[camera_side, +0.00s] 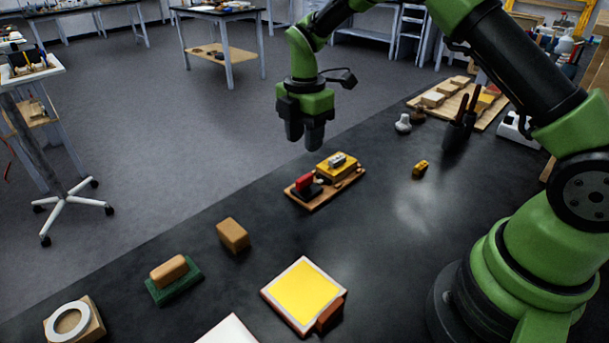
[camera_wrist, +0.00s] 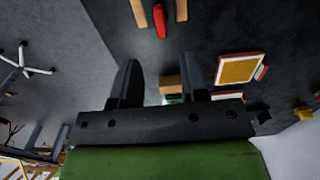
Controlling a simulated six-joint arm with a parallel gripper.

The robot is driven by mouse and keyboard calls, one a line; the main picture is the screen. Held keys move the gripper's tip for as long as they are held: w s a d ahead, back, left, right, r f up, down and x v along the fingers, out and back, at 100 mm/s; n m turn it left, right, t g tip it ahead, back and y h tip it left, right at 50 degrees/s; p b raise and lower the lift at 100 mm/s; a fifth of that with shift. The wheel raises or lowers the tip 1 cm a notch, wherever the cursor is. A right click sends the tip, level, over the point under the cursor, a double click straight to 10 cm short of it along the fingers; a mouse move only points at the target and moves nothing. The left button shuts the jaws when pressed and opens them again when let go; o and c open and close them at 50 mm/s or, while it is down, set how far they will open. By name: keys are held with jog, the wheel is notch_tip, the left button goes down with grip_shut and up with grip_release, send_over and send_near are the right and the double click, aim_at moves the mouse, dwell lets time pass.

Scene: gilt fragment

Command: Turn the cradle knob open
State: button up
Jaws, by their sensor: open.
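The cradle is a small wooden board (camera_side: 324,200) on the dark bench, with a red knob (camera_side: 304,182) on a black base at its left end. A yellow block (camera_side: 336,172) with a small silvery piece on top sits at its right end. My gripper (camera_side: 304,143) hangs above and behind the board, fingers down, apart from the knob. In the wrist view the red knob (camera_wrist: 160,21) shows at the top edge, between two wooden strips. There, my gripper (camera_wrist: 164,72) has its fingers spread, with no object held between them. Which way the knob is turned is unclear.
A yellow panel in a pale frame (camera_side: 302,292), a wooden block (camera_side: 233,235), a green-based block (camera_side: 175,279) and a ring on a block (camera_side: 72,319) stand nearer the camera. A small yellow piece (camera_side: 420,168) lies right of the cradle. Bare bench surrounds the cradle.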

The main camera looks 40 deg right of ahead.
aim_at(304, 177)
notch_tip(304, 177, down, 10)
jog(key=shift+r, duration=0.2)
grip_shut()
